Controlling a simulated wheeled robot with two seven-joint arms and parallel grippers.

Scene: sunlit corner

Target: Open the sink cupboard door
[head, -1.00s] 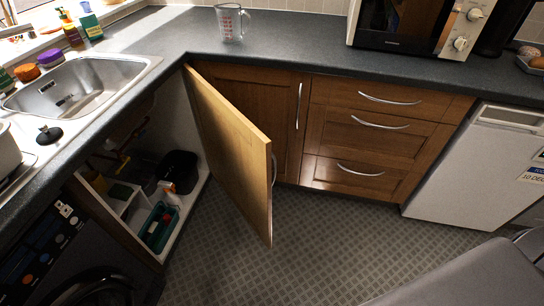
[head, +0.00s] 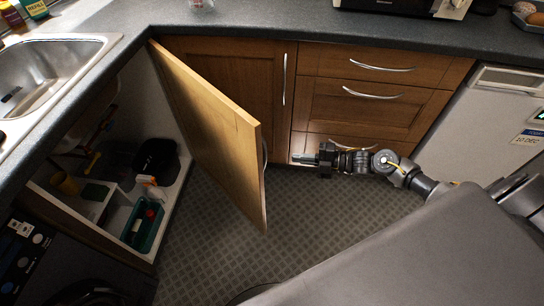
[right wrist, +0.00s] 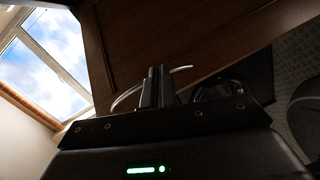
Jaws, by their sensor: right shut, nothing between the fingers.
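The sink cupboard door (head: 212,125) stands wide open, swung out over the floor from its hinge side at the corner under the worktop. Its silver handle (head: 264,160) shows edge-on on its far face. The cupboard's inside (head: 110,185) is in view. My right gripper (head: 298,158) is just right of the door's free edge, apart from it, in front of the drawers. In the right wrist view its fingers (right wrist: 157,84) are together, with nothing between them. A curved silver handle (right wrist: 128,97) shows behind them. My left gripper is not in view.
A green caddy (head: 143,225) and several other items sit inside the cupboard. A closed wooden cupboard (head: 225,75) and drawers (head: 360,105) stand behind. A white appliance (head: 480,125) is at right. The tiled floor (head: 310,225) is clear beside the door.

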